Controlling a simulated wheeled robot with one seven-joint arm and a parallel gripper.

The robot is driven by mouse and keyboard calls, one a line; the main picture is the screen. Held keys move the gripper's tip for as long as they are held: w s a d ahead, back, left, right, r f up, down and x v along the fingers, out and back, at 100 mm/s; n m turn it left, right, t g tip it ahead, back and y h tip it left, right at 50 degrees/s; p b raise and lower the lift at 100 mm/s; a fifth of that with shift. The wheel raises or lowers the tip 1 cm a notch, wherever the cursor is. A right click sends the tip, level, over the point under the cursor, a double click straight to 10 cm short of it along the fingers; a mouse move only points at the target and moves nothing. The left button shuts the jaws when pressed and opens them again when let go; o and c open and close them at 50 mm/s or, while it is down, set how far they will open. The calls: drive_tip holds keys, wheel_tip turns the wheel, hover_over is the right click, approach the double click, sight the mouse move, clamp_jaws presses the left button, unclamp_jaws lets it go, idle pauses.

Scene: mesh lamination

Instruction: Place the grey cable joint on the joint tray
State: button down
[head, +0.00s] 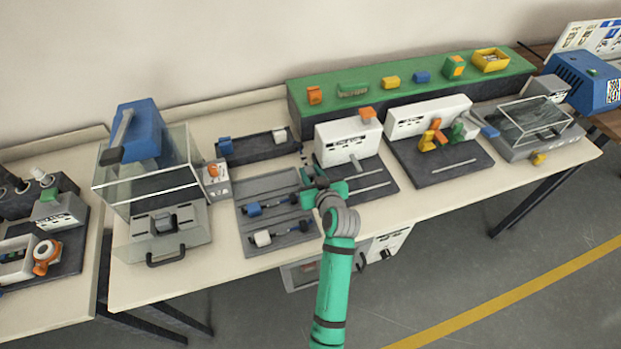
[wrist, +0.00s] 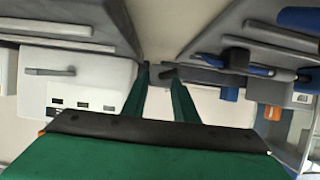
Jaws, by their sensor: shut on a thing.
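My green gripper (head: 322,188) is over the right edge of the grey joint tray (head: 246,189). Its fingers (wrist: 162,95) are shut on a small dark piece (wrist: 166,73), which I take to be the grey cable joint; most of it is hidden. In the head view, dark bits show just behind the gripper. On the tray lie a blue joint (head: 254,209) with dark cable ends in the middle and a white joint (head: 262,238) near the front. The back part of the tray looks bare. The blue joint also shows in the wrist view (wrist: 258,70).
A dark rack (head: 258,148) with a blue block and a white block stands behind the tray. A clear-walled machine (head: 165,215) stands left, and a white machine on a dark base (head: 347,140) stands close right. A green shelf (head: 420,85) with several coloured items runs along the back.

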drive_tip(key=shift+a+f, duration=0.1)
drive_tip(key=shift+f, duration=1.2)
drive_tip(key=shift+s+a, duration=0.1)
drive_tip(key=shift+f, duration=0.1)
